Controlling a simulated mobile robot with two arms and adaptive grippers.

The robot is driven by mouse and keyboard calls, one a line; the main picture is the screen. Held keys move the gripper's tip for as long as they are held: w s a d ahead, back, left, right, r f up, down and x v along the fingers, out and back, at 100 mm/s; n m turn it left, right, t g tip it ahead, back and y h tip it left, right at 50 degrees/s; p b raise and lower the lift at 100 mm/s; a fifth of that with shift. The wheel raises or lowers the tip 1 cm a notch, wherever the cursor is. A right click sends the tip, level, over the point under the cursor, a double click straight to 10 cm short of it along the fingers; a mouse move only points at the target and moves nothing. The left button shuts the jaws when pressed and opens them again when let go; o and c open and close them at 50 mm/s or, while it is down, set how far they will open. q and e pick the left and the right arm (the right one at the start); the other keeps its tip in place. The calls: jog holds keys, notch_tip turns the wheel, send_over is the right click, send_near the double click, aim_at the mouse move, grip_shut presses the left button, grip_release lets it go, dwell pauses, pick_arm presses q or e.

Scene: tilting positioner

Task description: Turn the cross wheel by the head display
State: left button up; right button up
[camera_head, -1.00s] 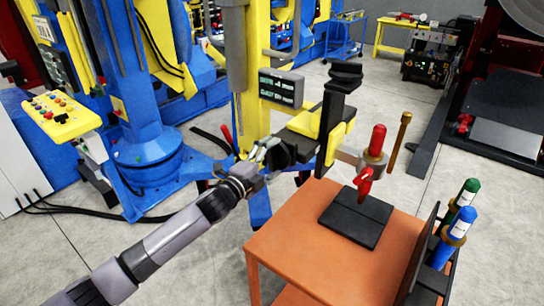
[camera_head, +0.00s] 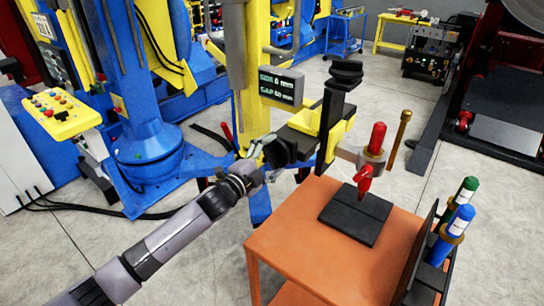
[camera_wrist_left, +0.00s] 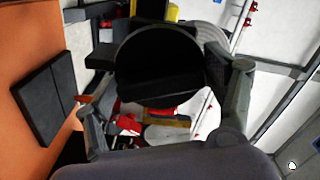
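The cross wheel (camera_head: 278,153) is a dark round knob at the left end of the head's cross slide, below the display. The head display (camera_head: 281,88) is a dark box on the yellow column; its lines look like "SIDE 0 mm" and "GAP 60 mm". My left gripper (camera_head: 266,157) is at the wheel, its fingers spread apart. In the left wrist view the wheel's black face (camera_wrist_left: 160,65) fills the space before my left gripper (camera_wrist_left: 163,100), with one finger to each side. I cannot tell whether a finger touches it. My right gripper is out of view.
An orange table (camera_head: 300,240) carries a black two-part plate (camera_head: 355,214) under a red-handled torch (camera_head: 375,140). Blue (camera_head: 455,230) and green (camera_head: 467,190) bottle-like tools stand at its right edge. A yellow button panel (camera_head: 60,113) is at the left.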

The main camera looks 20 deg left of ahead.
pick_arm(q)
jog(key=shift+o, duration=0.9)
jog(key=shift+a, duration=0.1)
jog(key=shift+s+a+f, duration=0.1)
jog(key=shift+s+a, duration=0.05)
jog(key=shift+s, duration=0.35)
jog(key=v, duration=1.1)
